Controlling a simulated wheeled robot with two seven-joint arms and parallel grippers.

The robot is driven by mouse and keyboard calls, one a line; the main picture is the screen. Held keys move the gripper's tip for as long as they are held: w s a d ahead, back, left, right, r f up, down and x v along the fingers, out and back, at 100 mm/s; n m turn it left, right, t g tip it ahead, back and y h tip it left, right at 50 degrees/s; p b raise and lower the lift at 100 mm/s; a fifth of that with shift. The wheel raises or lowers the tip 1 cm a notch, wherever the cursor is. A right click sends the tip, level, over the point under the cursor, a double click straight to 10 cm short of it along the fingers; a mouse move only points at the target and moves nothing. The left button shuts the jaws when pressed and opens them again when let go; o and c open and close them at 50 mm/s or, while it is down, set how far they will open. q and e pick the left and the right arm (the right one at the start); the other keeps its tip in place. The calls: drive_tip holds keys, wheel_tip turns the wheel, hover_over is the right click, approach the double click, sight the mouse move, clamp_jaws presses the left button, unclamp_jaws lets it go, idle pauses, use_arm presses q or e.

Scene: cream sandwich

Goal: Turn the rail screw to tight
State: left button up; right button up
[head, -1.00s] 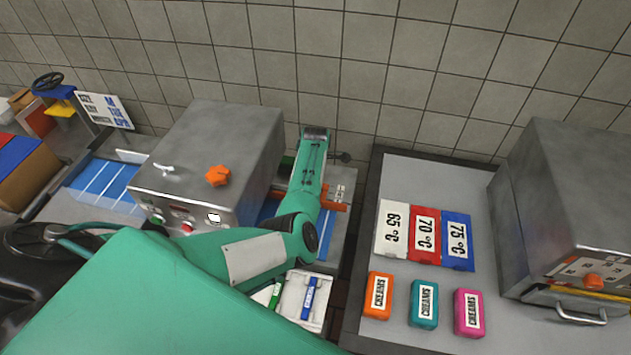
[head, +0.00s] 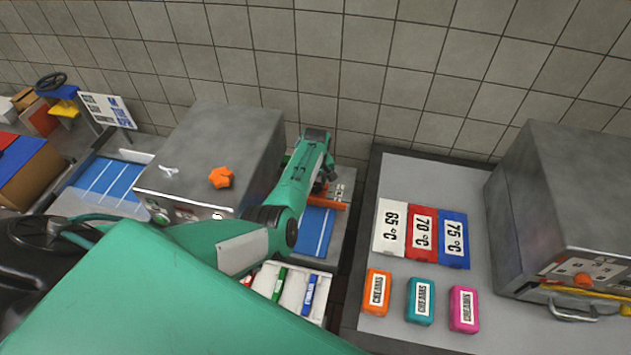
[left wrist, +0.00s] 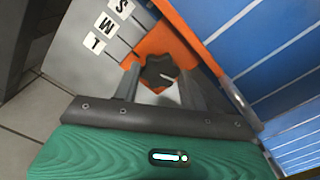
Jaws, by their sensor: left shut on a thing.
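The rail screw is a dark lobed knob (left wrist: 160,72) with a light pointer mark, set in an orange rail block in the left wrist view. In the head view, my left gripper (head: 322,186) is at the orange rail (head: 335,204), right of the grey machine, and my arm partly hides the screw. My right gripper is not in view.
A grey metal machine (head: 215,145) with an orange knob stands just left of my arm. A blue lined belt (head: 317,230) runs under the rail. A white tray (head: 318,318) holds coloured pieces. At right are temperature cards, several cream blocks and another metal machine (head: 575,190).

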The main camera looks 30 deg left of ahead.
use_arm(q)
drive_tip(key=m, duration=0.3)
drive_tip(key=shift+m, duration=0.6)
drive_tip(key=o, duration=1)
drive_tip(key=shift+c, duration=0.2)
drive_tip(key=shift+r, duration=0.15)
